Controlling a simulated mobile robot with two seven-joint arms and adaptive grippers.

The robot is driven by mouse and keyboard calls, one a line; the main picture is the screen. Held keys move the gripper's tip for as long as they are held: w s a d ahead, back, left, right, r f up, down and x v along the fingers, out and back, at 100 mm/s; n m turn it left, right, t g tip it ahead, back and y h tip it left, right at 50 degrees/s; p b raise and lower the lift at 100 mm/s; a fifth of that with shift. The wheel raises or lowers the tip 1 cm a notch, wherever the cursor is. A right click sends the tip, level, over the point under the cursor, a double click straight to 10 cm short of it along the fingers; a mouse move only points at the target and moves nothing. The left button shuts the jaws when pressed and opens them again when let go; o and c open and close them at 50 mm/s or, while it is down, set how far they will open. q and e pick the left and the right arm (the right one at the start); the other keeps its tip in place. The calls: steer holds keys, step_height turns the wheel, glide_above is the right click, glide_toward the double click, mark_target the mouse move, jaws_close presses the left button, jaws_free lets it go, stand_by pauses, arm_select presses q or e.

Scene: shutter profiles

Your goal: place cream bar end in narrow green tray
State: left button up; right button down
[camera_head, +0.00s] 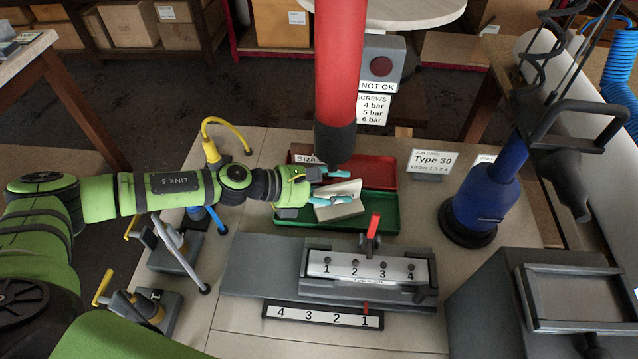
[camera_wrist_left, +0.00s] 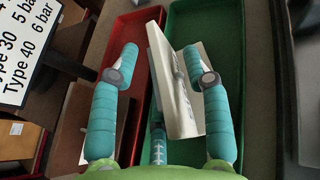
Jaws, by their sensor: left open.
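The cream bar end (camera_head: 340,208) is a pale angled piece with dark marking. It rests tilted in the narrow green tray (camera_head: 382,226), close to the side next to the red tray. It also shows in the left wrist view (camera_wrist_left: 172,85), between the fingers. My left gripper (camera_head: 326,188) is open, with one teal finger on each side of the bar end. In the left wrist view (camera_wrist_left: 160,75) the right finger is very near or touching the piece; I cannot tell which. The left finger stands apart, over the red tray. My right gripper is not in view.
The red tray (camera_head: 388,171) lies behind the green one. A red cylinder (camera_head: 337,60) with a black end hangs just above the trays. A grey fixture numbered 1 to 4 (camera_head: 366,270) stands in front. A blue bottle-shaped object (camera_head: 484,200) stands right.

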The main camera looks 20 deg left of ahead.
arm_select(q)
steer(key=b+v, duration=0.2)
steer(key=v, duration=0.3)
steer(key=b+v, duration=0.2)
steer(key=v, duration=0.3)
steer(key=shift+s+a+f, duration=0.15)
steer(key=shift+s+a, duration=0.05)
steer(key=shift+a, duration=0.1)
steer(key=shift+s+a+r, duration=0.35)
steer(key=shift+a+r, duration=0.1)
steer(key=shift+r, duration=0.1)
